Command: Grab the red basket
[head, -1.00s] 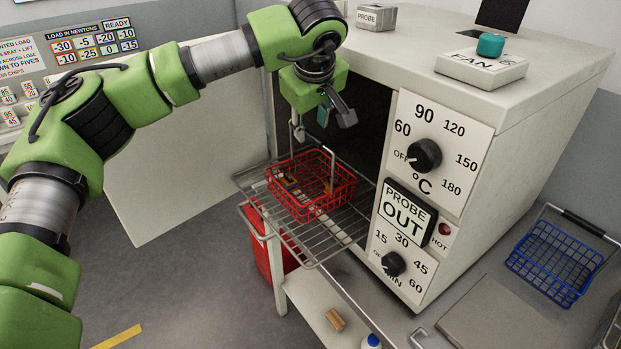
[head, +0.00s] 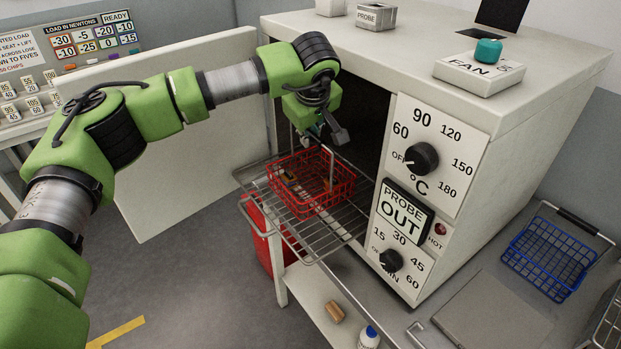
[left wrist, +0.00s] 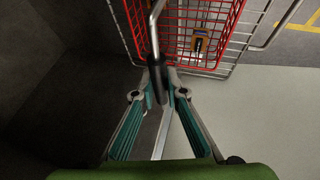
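The red basket (head: 312,182) is a wire basket with an upright metal handle. It sits on the wire rack (head: 330,228) that sticks out of the open oven, and small items lie inside it. My left gripper (head: 326,134) is just above the basket at the top of its handle. My right gripper is not in view.
The oven (head: 540,110) stands right of the basket, its control panel close to the rack. Its open door (head: 185,130) is on the left behind my arm. A blue basket (head: 545,258) lies at the right. A red bin (head: 270,245) stands below the rack.

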